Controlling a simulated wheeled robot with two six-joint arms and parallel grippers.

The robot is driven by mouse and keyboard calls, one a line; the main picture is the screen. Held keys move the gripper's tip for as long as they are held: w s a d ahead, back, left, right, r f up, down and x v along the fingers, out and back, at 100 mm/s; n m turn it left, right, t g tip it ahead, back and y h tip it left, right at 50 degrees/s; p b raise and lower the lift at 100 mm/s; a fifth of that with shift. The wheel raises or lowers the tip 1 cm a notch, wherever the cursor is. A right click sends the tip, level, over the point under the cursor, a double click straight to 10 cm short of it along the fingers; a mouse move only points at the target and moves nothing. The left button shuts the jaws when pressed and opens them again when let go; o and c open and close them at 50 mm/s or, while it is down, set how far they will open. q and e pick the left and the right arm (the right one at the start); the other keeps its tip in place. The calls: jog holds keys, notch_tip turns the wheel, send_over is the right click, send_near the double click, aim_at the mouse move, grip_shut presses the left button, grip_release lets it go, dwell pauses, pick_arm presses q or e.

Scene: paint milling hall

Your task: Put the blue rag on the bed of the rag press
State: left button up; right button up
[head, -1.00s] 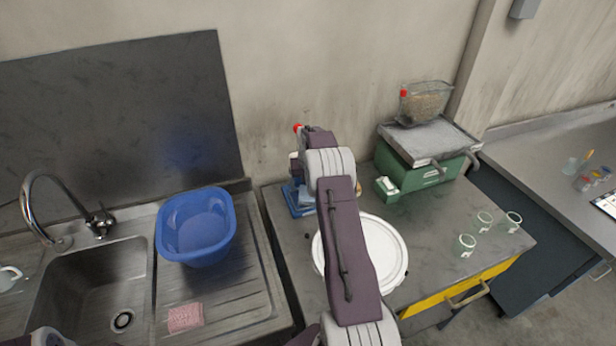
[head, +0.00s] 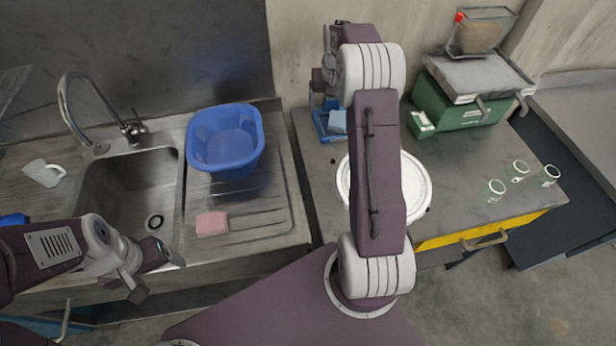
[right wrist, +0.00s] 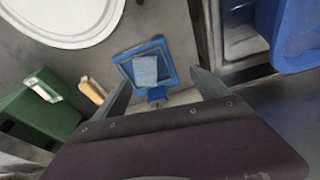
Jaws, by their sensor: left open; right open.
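A light blue rag (head: 338,121) lies on the blue base of what looks like the rag press (head: 319,128). In the right wrist view the rag (right wrist: 145,70) sits inside the blue square frame of the press (right wrist: 169,78), apart from both fingers. My right gripper (right wrist: 163,90) is open and empty, with its fingertips pointing towards the press. In the head view my right arm hides part of the press and most of that gripper. My left gripper (head: 160,276) is open and empty at the front edge of the sink counter.
A blue basin (head: 225,140) and a pink cloth or sponge (head: 211,224) are on the drainboard. A green machine (head: 458,105) and several glass jars (head: 517,171) stand further right.

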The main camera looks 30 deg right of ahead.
jog(key=s+a+n, duration=0.1)
jog(key=s+a, duration=0.3)
jog(key=a, duration=0.3)
jog(key=s+a+n, duration=0.1)
jog(key=s+a, duration=0.3)
jog(key=a, duration=0.3)
jog(key=s+a+f+n, duration=0.1)
jog(key=s+a, duration=0.3)
jog(key=s, duration=0.4)
jog(key=s+a+f+n+g+y, duration=0.1)
jog(key=s+a+f+n, duration=0.1)
jog(key=s+a, duration=0.3)
jog(key=s, duration=0.3)
jog(key=shift+f, duration=0.15)
jog(key=shift+s, duration=0.1)
jog(key=shift+s, duration=0.1)
